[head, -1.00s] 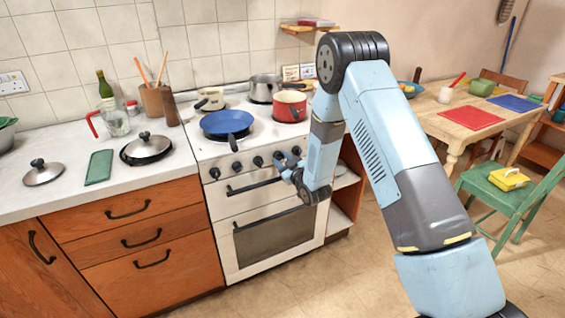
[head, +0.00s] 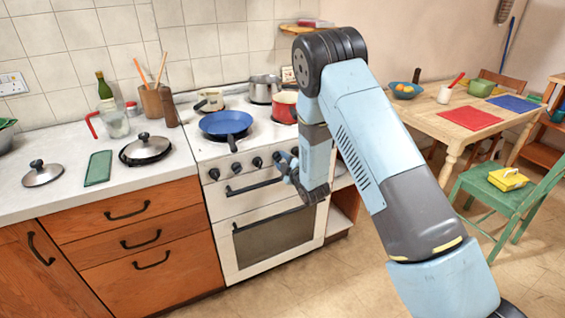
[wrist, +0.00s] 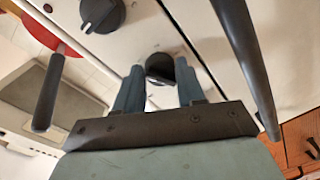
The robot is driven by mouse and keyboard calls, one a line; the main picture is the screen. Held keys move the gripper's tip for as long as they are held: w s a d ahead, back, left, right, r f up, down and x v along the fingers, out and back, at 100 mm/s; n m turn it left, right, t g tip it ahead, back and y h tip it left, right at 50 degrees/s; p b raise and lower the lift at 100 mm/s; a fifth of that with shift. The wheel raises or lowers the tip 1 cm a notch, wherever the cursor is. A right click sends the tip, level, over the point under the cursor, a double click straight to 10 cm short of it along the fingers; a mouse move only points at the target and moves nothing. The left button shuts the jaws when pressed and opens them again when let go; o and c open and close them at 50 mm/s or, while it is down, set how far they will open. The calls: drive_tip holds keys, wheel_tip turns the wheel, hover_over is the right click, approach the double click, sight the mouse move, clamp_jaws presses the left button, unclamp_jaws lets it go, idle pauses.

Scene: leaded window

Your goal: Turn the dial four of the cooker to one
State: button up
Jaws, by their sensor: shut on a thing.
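The white cooker (head: 219,212) stands against the tiled wall with a row of black dials (head: 236,167) along its front. My gripper (head: 285,165) is at the right part of this row. In the wrist view my gripper (wrist: 159,80) has its fingers on either side of a black dial (wrist: 161,66) and is shut on it. This dial appears to be the fourth from the left. Its markings and pointer are mostly hidden. Another dial (wrist: 102,14) with a raised grip bar is free beside it.
A black bar handle (wrist: 245,60) runs close to my gripper. A blue pan (head: 226,122) and a red pot (head: 285,106), partly behind my arm, sit on the hob. A table (head: 440,122) and a green chair (head: 500,195) stand to the right. The floor before the cooker is clear.

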idle(0.4)
drive_tip(key=shift+a, duration=0.1)
drive_tip(key=o, duration=1)
drive_tip(key=shift+s, duration=0.1)
drive_tip(key=v, duration=1.3)
drive_tip(key=shift+s+d, duration=0.2)
drive_tip(key=shift+d, duration=0.15)
